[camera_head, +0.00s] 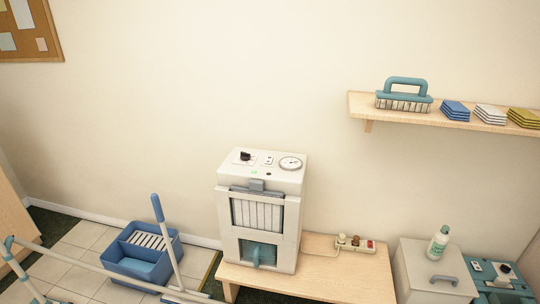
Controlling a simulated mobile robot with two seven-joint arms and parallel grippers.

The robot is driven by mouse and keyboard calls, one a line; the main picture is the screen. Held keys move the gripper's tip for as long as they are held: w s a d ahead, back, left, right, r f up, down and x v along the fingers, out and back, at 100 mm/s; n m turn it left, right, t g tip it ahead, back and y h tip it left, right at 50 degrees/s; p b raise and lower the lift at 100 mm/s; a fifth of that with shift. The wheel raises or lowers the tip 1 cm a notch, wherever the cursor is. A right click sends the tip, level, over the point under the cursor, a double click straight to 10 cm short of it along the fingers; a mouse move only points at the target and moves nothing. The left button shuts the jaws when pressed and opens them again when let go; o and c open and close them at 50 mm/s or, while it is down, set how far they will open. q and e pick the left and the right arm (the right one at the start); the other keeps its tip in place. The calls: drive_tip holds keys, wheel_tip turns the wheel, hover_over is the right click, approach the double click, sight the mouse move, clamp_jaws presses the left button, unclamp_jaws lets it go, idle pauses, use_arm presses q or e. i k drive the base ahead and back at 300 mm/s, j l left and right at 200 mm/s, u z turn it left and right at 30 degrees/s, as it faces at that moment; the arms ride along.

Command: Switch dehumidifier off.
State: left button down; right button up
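A white dehumidifier (290,220) stands upright on a low wooden bench (320,283), in the middle of the head view. Its top panel has a black knob (245,156), a small white switch plate (268,160) and a round dial gauge (290,163). A small green light (254,172) shows on the panel, with a dark spot beside it. The front has a slatted grille (257,213) under a grey latch and a teal tank window below. The knob's exact setting is too small to read. Neither of my grippers is in view.
A power strip (356,244) with a red part lies on the bench, a cord running towards the dehumidifier. A blue mop bucket (140,262) and long handles stand left. A wall shelf (390,111) holds a brush. A bottle (438,243) stands on a pale box at right.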

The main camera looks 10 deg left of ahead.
sight(269, 160)
drive_tip(key=i+l, duration=0.4)
drive_tip(key=i+l+u, duration=0.1)
drive_tip(key=i+l, duration=0.35)
drive_tip(key=l, duration=0.15)
drive_tip(key=i+l, duration=0.4)
drive_tip(key=l+u, duration=0.05)
drive_tip(key=l, duration=0.05)
